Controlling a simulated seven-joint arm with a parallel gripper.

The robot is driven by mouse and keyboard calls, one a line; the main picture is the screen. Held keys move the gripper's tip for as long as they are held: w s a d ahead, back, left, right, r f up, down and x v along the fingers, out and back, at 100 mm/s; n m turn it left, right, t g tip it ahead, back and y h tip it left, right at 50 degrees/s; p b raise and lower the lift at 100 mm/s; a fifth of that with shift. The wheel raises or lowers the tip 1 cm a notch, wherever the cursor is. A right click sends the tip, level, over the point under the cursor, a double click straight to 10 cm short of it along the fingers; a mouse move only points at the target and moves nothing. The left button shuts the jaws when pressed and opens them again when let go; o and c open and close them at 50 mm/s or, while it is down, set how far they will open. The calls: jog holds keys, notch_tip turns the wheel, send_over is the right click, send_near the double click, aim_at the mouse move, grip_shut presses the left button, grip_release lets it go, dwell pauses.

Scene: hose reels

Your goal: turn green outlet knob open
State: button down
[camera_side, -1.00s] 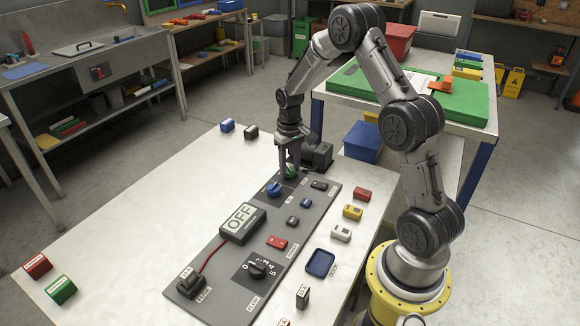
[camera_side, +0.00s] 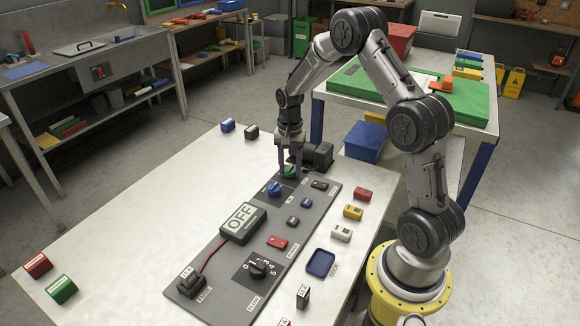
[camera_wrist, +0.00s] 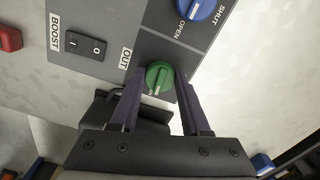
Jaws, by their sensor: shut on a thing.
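The green outlet knob (camera_side: 290,171) sits at the far end of the grey panel (camera_side: 216,268). In the wrist view the knob (camera_wrist: 159,76) shows a pale pointer line and lies beside the "OUT" label. My gripper (camera_side: 290,171) is above the panel's far end, pointing down, with its two fingers on either side of the knob. In the wrist view my gripper (camera_wrist: 160,80) has the knob between its fingertips. The exact contact is partly hidden. A blue knob (camera_wrist: 194,8) with "OPEN" and "SHUT" labels is next to it.
A black box (camera_side: 318,155) stands close behind the gripper. A black "BOOST" switch (camera_wrist: 87,46) is on the panel near the knob. An "OFF" display (camera_side: 242,223) is farther along. The table's left is mostly clear.

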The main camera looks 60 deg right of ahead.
aim_at(289, 168)
jog(key=shift+r+m, duration=0.1)
jog(key=shift+m, duration=0.4)
jog(key=shift+c, duration=1.9)
grip_release()
notch_tip(289, 168, up, 14)
jog(key=shift+a, duration=0.1)
